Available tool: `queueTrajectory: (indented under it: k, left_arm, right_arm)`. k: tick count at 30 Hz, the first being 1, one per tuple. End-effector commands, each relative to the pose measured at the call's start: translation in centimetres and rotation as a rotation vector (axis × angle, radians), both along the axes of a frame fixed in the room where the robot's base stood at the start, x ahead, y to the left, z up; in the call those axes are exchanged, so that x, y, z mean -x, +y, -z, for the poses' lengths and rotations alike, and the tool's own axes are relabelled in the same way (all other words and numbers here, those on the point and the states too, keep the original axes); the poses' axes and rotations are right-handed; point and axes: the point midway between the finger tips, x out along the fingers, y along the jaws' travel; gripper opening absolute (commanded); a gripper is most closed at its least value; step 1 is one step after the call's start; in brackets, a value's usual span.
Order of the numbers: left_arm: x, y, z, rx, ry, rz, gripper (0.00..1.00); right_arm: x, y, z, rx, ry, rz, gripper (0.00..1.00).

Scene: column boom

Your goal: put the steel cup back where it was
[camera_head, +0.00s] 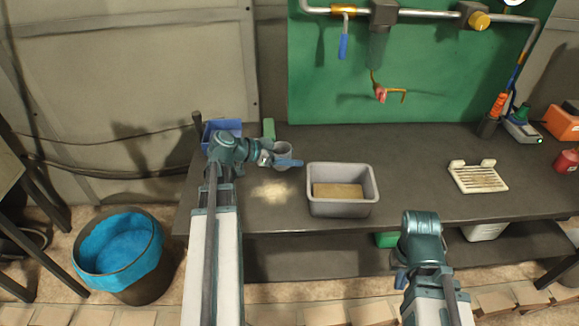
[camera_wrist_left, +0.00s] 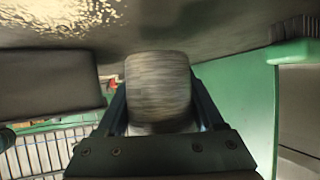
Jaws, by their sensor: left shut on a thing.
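The steel cup (camera_head: 283,149) is a grey cylinder over the left part of the dark workbench (camera_head: 420,155). My left gripper (camera_head: 285,162) is shut on it from the side. In the left wrist view the brushed cup (camera_wrist_left: 158,88) sits between the two fingers (camera_wrist_left: 158,110). I cannot tell whether its base touches the bench. My right gripper (camera_head: 401,279) is low in front of the bench, and its fingers are too hidden to show their opening.
A grey bin (camera_head: 342,207) holding a tan block stands right of the cup. A pale spill (camera_head: 270,190) lies in front of the cup. A blue box (camera_head: 222,127) and a green object (camera_head: 268,128) are behind my left arm. A white slatted rack (camera_head: 478,177) is at right.

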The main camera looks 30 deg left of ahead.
Motion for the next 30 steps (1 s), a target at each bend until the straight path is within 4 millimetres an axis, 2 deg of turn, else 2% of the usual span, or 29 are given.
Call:
queueTrajectory:
  k: [1,6,19,20,24,30]
  left_arm:
    - [0.0,0.0,1.2,0.0,0.0,0.0,0.02]
    - [0.0,0.0,3.0,0.0,0.0,0.0,0.02]
    - [0.0,0.0,3.3,0.0,0.0,0.0,0.02]
    - [0.0,0.0,3.1,0.0,0.0,0.0,0.75]
    - [0.0,0.0,3.1,0.0,0.0,0.0,0.99]
    - [0.0,0.0,3.1,0.0,0.0,0.0,0.99]
  right_arm:
    - [0.0,0.0,1.2,0.0,0.0,0.0,0.0]
    - [0.0,0.0,3.0,0.0,0.0,0.0,0.0]
    - [0.0,0.0,3.3,0.0,0.0,0.0,0.0]
    - [0.0,0.0,3.1,0.0,0.0,0.0,0.0]
    - [0.0,0.0,3.1,0.0,0.0,0.0,0.0]
    - [0.0,0.0,3.1,0.0,0.0,0.0,0.0]
